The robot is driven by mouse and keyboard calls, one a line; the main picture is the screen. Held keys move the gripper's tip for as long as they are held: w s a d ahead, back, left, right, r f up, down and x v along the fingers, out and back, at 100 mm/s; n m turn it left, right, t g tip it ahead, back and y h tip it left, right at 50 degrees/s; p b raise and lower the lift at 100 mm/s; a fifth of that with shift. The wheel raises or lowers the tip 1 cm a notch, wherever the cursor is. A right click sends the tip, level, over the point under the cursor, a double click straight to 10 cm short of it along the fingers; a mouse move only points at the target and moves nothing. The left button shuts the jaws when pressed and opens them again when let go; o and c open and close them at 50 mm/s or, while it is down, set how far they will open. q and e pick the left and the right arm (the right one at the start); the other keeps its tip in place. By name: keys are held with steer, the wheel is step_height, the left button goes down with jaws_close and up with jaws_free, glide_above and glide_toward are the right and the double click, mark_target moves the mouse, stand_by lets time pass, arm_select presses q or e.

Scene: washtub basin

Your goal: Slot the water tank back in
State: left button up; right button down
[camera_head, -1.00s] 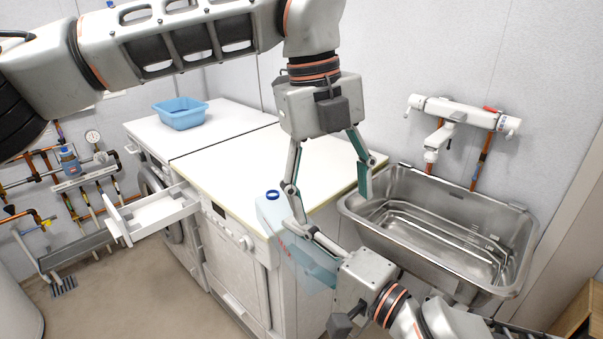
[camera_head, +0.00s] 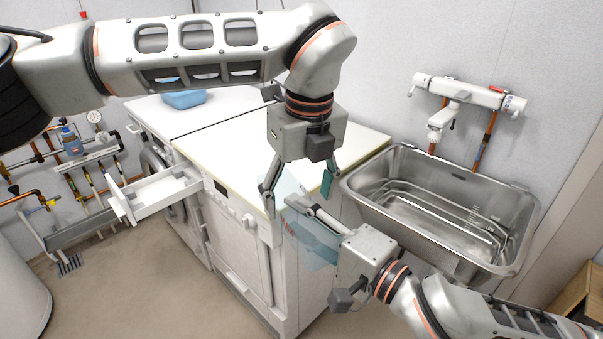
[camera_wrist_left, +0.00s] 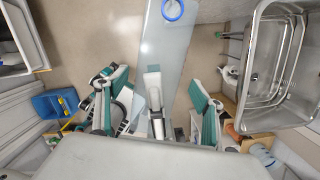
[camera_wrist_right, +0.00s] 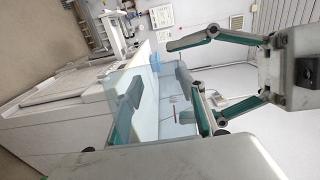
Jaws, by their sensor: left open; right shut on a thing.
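The water tank (camera_head: 297,185) is a pale, translucent blue box in front of the white machine's right corner. My right gripper (camera_head: 312,224) is shut on it, holding it off the floor. Its blue round cap (camera_wrist_left: 172,10) shows in the left wrist view; the cap is not clear in the head view. My left gripper (camera_head: 297,198) is open, pointing down just above and around the tank's upper part; I cannot tell whether it touches. A white drawer (camera_head: 124,207) stands pulled out of the machine to the left. The tank (camera_wrist_right: 176,118) also shows in the right wrist view.
The white worktop (camera_head: 226,152) lies behind the grippers, with a light blue tub (camera_head: 185,99) at its far end. A steel basin (camera_head: 440,205) stands close on the right, under a wall tap (camera_head: 465,95). Pipes run along the left wall. The floor in front is clear.

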arm_select(q)
steer(key=shift+w+a+f, duration=0.1)
steer(key=shift+w+f, duration=0.05)
steer(key=shift+f, duration=1.1)
steer(key=c, duration=1.4)
steer(key=shift+c, duration=0.4)
arm_select(e)
steer(key=c, duration=1.2)
jaws_free()
steer(key=shift+s+d, duration=0.1)
